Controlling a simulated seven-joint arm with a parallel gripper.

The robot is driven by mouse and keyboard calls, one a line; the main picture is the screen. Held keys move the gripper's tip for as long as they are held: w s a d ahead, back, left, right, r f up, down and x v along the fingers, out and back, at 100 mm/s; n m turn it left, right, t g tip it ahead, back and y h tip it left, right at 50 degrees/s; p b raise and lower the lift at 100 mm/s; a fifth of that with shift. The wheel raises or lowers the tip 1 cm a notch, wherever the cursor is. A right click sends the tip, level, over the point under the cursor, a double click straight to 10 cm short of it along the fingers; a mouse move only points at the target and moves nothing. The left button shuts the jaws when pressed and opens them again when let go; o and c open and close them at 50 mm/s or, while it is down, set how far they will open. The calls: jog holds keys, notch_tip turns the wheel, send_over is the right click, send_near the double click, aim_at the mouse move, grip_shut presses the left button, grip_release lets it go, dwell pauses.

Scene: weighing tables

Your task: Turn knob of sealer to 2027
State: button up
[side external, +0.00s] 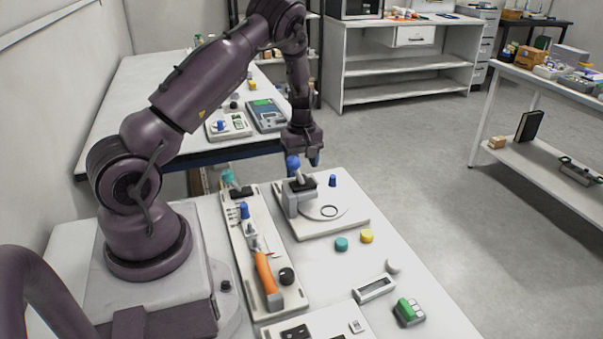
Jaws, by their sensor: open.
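A long pale unit with an orange handle (264,273) lies on the near table; it looks like the sealer. A round black knob (287,276) sits on it, right of the handle; its setting and any numbers are too small to read. My gripper (304,163) is open, pointing down at the far end of the table. It is well away from the black knob, close to a blue-topped lever (293,163) on a grey device (299,197). I cannot tell whether it touches the lever. Its fingers are small and partly hidden.
A white plate (342,222) carries the grey device and a blue peg (333,180). Teal (341,244) and yellow (367,236) caps, a small display (374,288) and a green-topped block (408,311) stand to the right. Bare tabletop lies between them.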

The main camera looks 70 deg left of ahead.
notch_tip(320, 180, up, 9)
jog(key=shift+f, duration=0.15)
jog(key=s+a+f+h, duration=0.1)
jog(key=a+f+h, duration=0.2)
jog(key=a, duration=0.4)
jog(key=shift+m+h, duration=0.3)
jog(key=shift+h, duration=0.4)
jog(key=x, duration=0.4)
jog(key=d+x, duration=0.1)
jog(key=x, duration=0.2)
jog(key=w+d+r+x, duration=0.1)
jog(key=x, duration=0.3)
jog(key=shift+d+f, duration=0.3)
